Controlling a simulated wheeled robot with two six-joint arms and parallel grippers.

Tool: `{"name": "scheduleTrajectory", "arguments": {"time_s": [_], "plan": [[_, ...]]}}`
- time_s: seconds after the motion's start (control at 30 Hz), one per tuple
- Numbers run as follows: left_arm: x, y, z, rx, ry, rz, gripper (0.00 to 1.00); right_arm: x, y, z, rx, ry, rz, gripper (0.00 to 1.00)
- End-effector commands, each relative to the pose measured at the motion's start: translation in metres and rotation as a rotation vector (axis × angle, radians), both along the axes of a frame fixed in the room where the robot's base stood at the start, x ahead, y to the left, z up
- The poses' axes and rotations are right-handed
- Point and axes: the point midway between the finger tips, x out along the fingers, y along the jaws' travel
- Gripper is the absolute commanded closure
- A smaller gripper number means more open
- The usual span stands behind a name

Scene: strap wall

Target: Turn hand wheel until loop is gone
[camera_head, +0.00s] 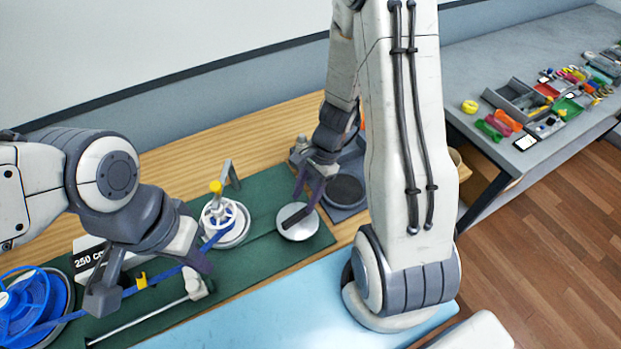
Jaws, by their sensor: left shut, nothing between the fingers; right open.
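A white spoked hand wheel (233,224) with a yellow knob (215,187) stands on a green board, right of my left gripper. A blue strap (165,275) runs from a blue reel (22,303) at the far left towards the wheel, with a yellow marker (141,281) on it. No clear slack loop shows; my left gripper hides part of the strap. My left gripper (150,279) is over the strap, shut and holding nothing. My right gripper (301,197) is open above a round silver disc (298,229), right of the wheel and apart from it.
A label reading "250" (88,257), partly hidden, and a metal rod (140,321) are on the green board (268,262). A light blue mat (280,310) lies in front. A grey side table (500,60) at right holds trays and small coloured parts. My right arm blocks the middle.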

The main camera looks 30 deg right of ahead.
Motion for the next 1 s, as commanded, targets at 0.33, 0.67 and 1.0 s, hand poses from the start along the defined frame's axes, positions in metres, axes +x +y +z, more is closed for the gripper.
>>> {"name": "scheduleTrajectory", "arguments": {"time_s": [0.33, 0.67, 1.0], "plan": [[0.0, 0.0, 0.006, 0.0, 0.0, 0.001, 1.0, 0.004, -0.018, 0.044, 0.0, -0.002, -0.001, 0.5], [0.0, 0.0, 0.006, 0.0, 0.0, 0.0, 1.0, 0.004, -0.019, 0.047, 0.0, 0.0, -0.001, 0.5], [0.0, 0.0, 0.006, 0.0, 0.0, 0.0, 1.0, 0.004, -0.019, 0.047, 0.0, 0.0, -0.001, 0.5]]}}
